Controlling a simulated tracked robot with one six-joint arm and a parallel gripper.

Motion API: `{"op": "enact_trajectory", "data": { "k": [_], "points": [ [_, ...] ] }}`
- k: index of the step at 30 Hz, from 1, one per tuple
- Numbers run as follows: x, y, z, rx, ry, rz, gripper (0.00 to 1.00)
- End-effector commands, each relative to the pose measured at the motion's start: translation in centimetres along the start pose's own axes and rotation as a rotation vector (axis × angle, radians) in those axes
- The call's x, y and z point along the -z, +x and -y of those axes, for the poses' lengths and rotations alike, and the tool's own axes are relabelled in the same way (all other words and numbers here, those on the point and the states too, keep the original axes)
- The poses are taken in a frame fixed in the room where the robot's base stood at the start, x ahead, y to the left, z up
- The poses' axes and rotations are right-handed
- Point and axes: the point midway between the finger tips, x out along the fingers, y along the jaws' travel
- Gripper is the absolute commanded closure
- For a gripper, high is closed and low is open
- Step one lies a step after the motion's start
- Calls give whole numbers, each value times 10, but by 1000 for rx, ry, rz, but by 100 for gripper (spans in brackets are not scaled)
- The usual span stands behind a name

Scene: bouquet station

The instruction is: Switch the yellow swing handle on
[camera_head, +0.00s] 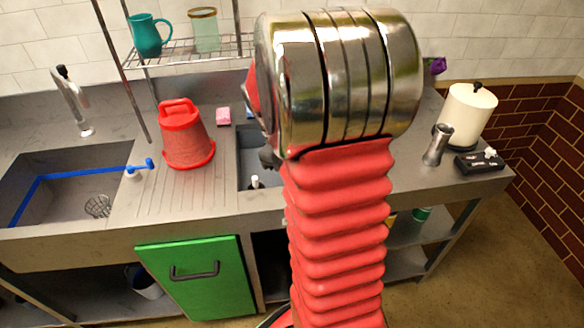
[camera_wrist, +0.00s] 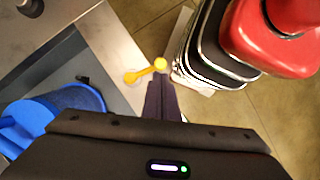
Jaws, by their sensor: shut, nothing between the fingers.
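The yellow swing handle (camera_wrist: 146,72) shows in the wrist view, near the front edge of the steel counter. It is a short lever, with a wider end on the left and a round knob on the right, tilted up toward the knob. My gripper (camera_wrist: 163,82) points up toward it, with its dark fingers together and empty. The fingertips are right below the knob; I cannot tell whether they touch it.
A blue container (camera_wrist: 70,105) sits in a grey recess left of my gripper. In the head view, a red bucket (camera_head: 187,135), a pink sponge (camera_head: 223,116) and a sink (camera_head: 70,190) are left of my arm. A green door (camera_head: 198,285) is below.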

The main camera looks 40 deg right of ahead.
Motion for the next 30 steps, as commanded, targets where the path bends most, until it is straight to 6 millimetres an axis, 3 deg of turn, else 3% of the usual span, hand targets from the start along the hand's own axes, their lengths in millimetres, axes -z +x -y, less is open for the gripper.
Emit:
{"op": "enact_trajectory", "data": {
  "k": [14, 23, 25, 30],
  "points": [
    [1, 0, 0, 0, 0, 0, 100],
    [22, -8, 4, 0, -1, 1, 100],
    [31, -11, 6, -1, -2, 1, 100],
    [29, -44, 6, -2, 2, -3, 100]
  ]
}}
